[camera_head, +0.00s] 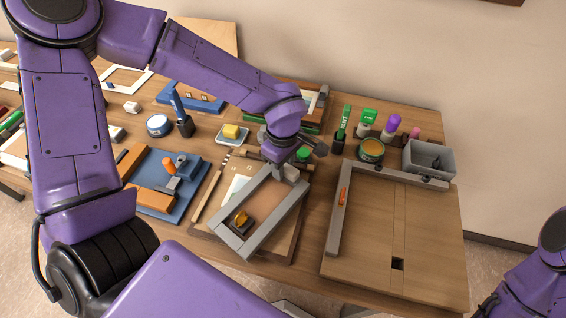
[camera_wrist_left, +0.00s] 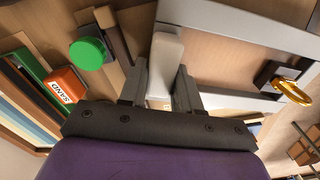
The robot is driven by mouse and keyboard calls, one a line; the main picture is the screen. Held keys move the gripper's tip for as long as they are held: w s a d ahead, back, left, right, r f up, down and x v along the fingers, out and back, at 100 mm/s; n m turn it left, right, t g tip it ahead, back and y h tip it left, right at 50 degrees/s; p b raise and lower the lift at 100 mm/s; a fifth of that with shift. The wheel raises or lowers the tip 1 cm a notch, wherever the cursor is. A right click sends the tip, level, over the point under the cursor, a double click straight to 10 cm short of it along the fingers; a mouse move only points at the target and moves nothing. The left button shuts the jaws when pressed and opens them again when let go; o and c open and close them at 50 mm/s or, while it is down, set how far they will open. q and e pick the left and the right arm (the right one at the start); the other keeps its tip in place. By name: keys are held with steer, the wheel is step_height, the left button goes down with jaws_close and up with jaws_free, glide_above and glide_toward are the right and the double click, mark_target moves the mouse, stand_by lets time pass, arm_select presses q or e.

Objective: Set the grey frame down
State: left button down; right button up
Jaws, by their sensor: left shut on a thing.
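The grey frame (camera_head: 230,237) is an open rectangle, turned at an angle over the middle front of the bench. My left gripper (camera_head: 289,170) is at its far end, shut on a pale grey upright piece (camera_wrist_left: 165,62) that appears to belong to the frame. In the left wrist view, grey bars of the frame (camera_wrist_left: 240,24) extend right from the fingers. A dark block with a yellow-gold part (camera_head: 241,220) shows inside the frame's opening. I cannot tell whether the frame touches the surface below. My right gripper is out of view.
A wooden board with a grey L-shaped fence (camera_head: 335,228) lies to the right, mostly bare. A grey bin (camera_head: 429,158), an open tin (camera_head: 371,150) and paint bottles stand behind it. A blue tray (camera_head: 190,190) with wooden blocks lies left, beside a thin wooden stick (camera_head: 208,190).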

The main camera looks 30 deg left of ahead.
arm_select(q)
steer(key=shift+f, duration=0.2)
steer(key=c, duration=0.8)
jaws_free()
steer(key=shift+r, duration=0.1)
step_height(320, 180, up, 12)
steer(key=shift+b, duration=0.5)
